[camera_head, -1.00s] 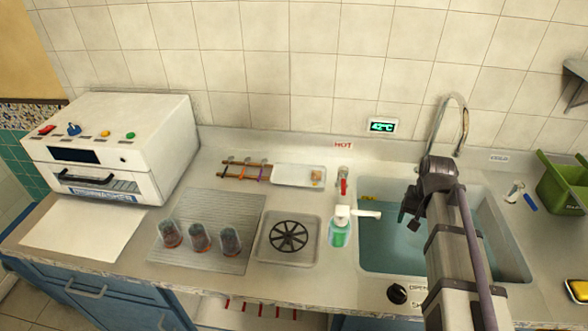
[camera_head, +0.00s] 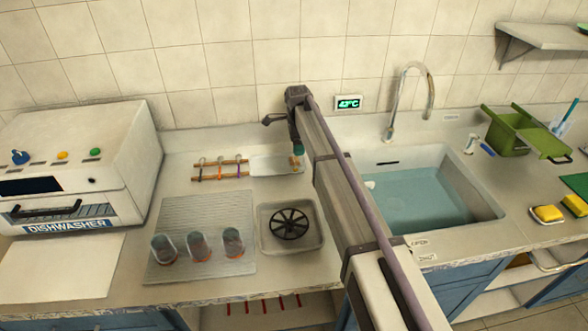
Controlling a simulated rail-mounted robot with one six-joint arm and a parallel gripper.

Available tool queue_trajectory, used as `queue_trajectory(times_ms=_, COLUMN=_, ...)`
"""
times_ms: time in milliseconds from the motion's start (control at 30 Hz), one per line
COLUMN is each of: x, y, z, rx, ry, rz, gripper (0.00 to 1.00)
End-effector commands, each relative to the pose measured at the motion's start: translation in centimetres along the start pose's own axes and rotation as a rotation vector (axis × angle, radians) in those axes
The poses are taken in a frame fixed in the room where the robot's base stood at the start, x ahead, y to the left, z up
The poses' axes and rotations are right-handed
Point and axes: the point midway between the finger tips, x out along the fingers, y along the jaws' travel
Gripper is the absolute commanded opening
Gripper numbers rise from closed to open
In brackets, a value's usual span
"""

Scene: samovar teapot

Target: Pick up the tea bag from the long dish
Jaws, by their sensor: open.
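The long white dish (camera_head: 265,166) lies at the back of the counter, left of my arm. A small tan tea bag (camera_head: 296,163) shows at the dish's right end, partly covered by my gripper. My gripper (camera_head: 298,155) points down just over that end of the dish, at the tea bag. Its jaws are open. They are too small here to tell whether they touch the tea bag or stand around it.
A wooden rack (camera_head: 220,170) with hanging utensils adjoins the dish's left end. Several upside-down glasses (camera_head: 199,247) stand on a ribbed drainboard (camera_head: 207,212). A square tray (camera_head: 270,247) with a black wheel-shaped piece is in front. My arm crosses beside the sink (camera_head: 482,207).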

Motion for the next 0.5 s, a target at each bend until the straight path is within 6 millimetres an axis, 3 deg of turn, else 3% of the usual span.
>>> queue_trajectory(times_ms=33, x=1.6, y=0.0, z=0.0, rx=0.000, ry=0.000, rz=0.000, gripper=0.77)
queue_trajectory(times_ms=167, x=1.4, y=0.0, z=0.0, rx=-0.001, ry=0.000, rz=0.000, gripper=0.77)
queue_trajectory(times_ms=267, x=2.3, y=0.0, z=-0.1, rx=-0.001, ry=0.000, rz=0.000, gripper=0.77)
queue_trajectory(times_ms=500, x=6.8, y=0.0, z=-0.3, rx=-0.002, ry=0.000, rz=0.000, gripper=0.77)
